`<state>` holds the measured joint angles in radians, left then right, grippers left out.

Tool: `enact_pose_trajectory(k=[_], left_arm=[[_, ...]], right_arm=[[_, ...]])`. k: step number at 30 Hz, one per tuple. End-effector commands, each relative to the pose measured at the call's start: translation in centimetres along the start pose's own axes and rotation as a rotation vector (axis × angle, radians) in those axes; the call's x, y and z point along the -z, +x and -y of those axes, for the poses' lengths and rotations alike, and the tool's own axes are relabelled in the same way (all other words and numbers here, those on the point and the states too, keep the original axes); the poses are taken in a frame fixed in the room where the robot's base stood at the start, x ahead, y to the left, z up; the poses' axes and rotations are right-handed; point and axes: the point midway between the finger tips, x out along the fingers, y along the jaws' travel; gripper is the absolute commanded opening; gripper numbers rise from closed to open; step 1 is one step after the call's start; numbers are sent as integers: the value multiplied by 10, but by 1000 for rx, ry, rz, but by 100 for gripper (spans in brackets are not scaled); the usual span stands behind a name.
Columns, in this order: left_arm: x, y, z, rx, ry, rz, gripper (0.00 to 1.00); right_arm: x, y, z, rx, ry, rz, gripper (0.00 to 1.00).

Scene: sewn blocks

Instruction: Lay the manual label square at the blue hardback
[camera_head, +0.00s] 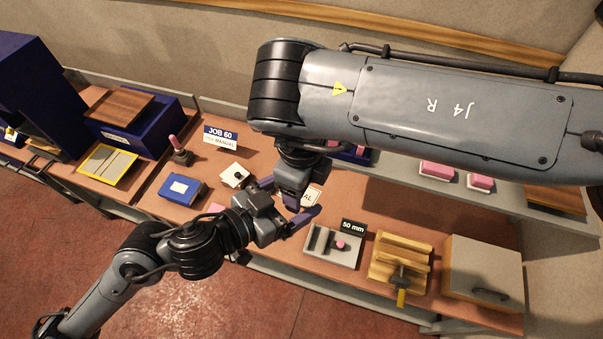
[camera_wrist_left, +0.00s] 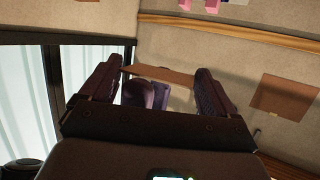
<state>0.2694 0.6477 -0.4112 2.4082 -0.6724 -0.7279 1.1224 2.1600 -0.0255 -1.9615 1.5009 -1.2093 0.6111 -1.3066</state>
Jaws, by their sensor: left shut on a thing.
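The blue hardback (camera_head: 170,194) lies on the bench left of my grippers, with a pale patch on its cover. The manual label (camera_head: 313,197) is a white card with the letters "AL" showing; the rest is hidden behind my grippers. My left gripper (camera_head: 287,200) reaches in from the lower left and is shut on the label, its fingers well apart. They also show in the left wrist view (camera_wrist_left: 157,90), with purple finger parts between them. My right gripper (camera_head: 292,200) points down at the same spot; whether it also grips the label is hidden.
A "JOB 60 MANUAL" sign (camera_head: 220,137), a pink-handled stamp (camera_head: 180,152) and a small white block (camera_head: 235,175) stand near the hardback. A grey "50 mm" fixture (camera_head: 320,247), a wooden clamp fixture (camera_head: 399,262) and a box (camera_head: 483,272) fill the bench's right side.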

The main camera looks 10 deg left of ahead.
Motion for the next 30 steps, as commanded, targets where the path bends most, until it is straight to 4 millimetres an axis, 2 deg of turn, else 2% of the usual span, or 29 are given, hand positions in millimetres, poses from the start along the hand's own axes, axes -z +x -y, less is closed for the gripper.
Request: enact_pose_trajectory(k=[13, 21, 22, 23, 24, 30], left_arm=[[0, 0, 0, 0, 0, 0, 62], [0, 0, 0, 0, 0, 0, 62], [0, 0, 0, 0, 0, 0, 62], [0, 0, 0, 0, 0, 0, 93], [0, 0, 0, 0, 0, 0, 99], [0, 0, 0, 0, 0, 0, 100]], right_arm=[[0, 6, 0, 1, 0, 0, 62], [0, 6, 0, 0, 0, 0, 23], [0, 6, 0, 0, -1, 0, 22], [0, 6, 0, 0, -1, 0, 22], [0, 6, 0, 0, -1, 0, 22], [0, 6, 0, 0, 0, 0, 22]])
